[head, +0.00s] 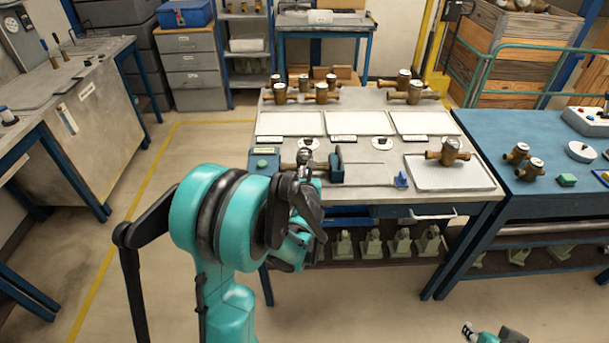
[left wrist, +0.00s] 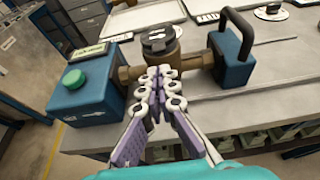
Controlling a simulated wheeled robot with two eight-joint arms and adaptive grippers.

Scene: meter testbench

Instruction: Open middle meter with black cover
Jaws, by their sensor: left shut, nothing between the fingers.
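A brass meter (left wrist: 166,60) with a dark round cover (left wrist: 158,38) sits between two blue clamp blocks on the bench. The cover appears to lie flat on top. In the head view the meter (head: 304,157) is partly behind my left arm. My left gripper (left wrist: 162,72) is shut and empty, its fingertips in front of the meter body, below the cover. I cannot tell whether they touch it. My left gripper is also in the head view (head: 306,172). My right gripper (head: 468,330) shows small at the bottom right edge; its opening is unclear.
The left clamp block (left wrist: 86,98) has a green button; the right block (left wrist: 232,55) has a black handle. Several brass meters (head: 321,92) stand at the back of the bench, and another meter (head: 450,151) is on a right tray (head: 480,180). A blue bench (head: 530,205) adjoins on the right.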

